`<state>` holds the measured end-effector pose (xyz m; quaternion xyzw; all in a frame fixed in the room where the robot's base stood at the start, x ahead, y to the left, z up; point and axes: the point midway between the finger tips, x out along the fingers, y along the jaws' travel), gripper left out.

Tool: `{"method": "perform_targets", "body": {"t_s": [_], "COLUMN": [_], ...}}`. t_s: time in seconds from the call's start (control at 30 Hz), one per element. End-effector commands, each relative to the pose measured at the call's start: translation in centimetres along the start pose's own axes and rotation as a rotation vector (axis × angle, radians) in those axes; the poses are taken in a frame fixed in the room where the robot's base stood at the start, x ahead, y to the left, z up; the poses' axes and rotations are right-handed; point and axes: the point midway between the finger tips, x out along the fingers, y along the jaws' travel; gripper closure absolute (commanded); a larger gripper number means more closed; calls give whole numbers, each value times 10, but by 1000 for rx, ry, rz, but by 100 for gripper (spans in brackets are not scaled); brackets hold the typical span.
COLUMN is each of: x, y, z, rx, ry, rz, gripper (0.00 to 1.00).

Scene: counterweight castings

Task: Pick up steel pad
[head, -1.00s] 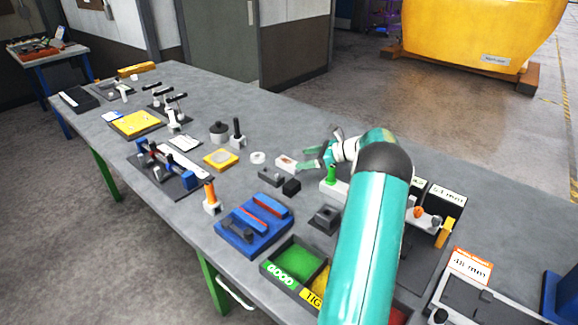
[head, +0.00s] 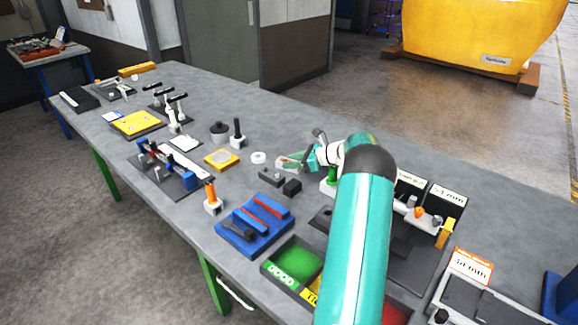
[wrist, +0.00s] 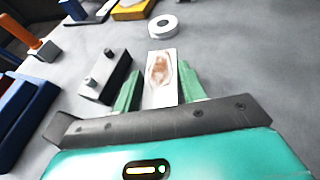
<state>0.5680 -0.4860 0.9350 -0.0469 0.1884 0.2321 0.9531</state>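The steel pad (wrist: 162,72) is a small, pale rectangular block with a brownish smear on top. It lies on the grey bench, and in the head view (head: 284,163) my gripper partly covers it. My gripper (wrist: 160,69) has green fingers, one along each long side of the pad's near part in the wrist view. The pad's far end reaches past the fingertips. The fingers look open, with narrow gaps to the pad; I cannot tell whether either touches it. In the head view my gripper (head: 296,161) is low at the bench.
A dark block with two pegs (wrist: 103,76) stands close left of the left finger. A white ring (wrist: 163,27) lies beyond the pad. A small black block (head: 292,187) and a blue tray (head: 237,240) are nearer the bench's front edge. A green-lined bin (head: 294,262) stands there too.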

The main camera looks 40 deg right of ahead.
Motion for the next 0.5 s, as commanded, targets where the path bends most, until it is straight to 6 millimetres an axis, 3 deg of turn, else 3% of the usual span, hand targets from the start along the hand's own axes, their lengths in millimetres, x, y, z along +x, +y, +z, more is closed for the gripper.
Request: {"method": "perform_targets", "body": {"t_s": [0.03,0.13,0.5], "x": [0,0,-1], "y": [0,0,0], "z": [-2,-2,1], "rx": [2,2,1], "ry": [2,3,3], "rz": [0,0,0], "gripper": [81,100,100]}}
